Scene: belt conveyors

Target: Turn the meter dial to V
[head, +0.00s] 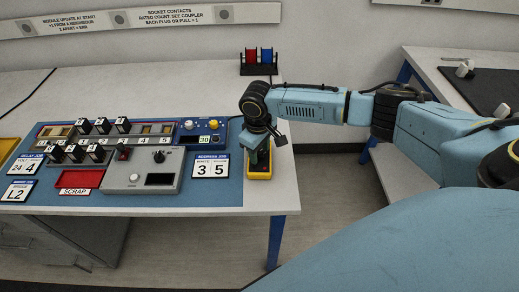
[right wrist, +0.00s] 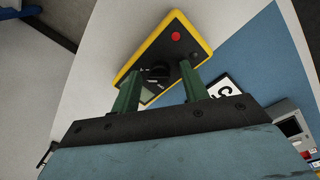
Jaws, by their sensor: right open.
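The meter is a yellow-edged box with a dark face (right wrist: 150,48). In the head view its yellow edge (head: 258,177) shows under my right gripper (head: 260,158), at the right end of the bench. In the right wrist view a black dial (right wrist: 157,73) sits on the meter's face, with a pale panel partly visible below it. My right gripper (right wrist: 161,70) is open, with one green finger on each side of the dial. I cannot tell whether the fingers touch it. The dial's marks are too small to read, and the head view hides the dial. My left gripper is not in view.
A blue mat (head: 222,190) holds a number card (head: 210,168) left of the meter. A grey device (head: 140,172), a red scrap tray (head: 79,180) and a module rack lie farther left. A red-and-blue holder (head: 258,62) stands at the bench's back edge.

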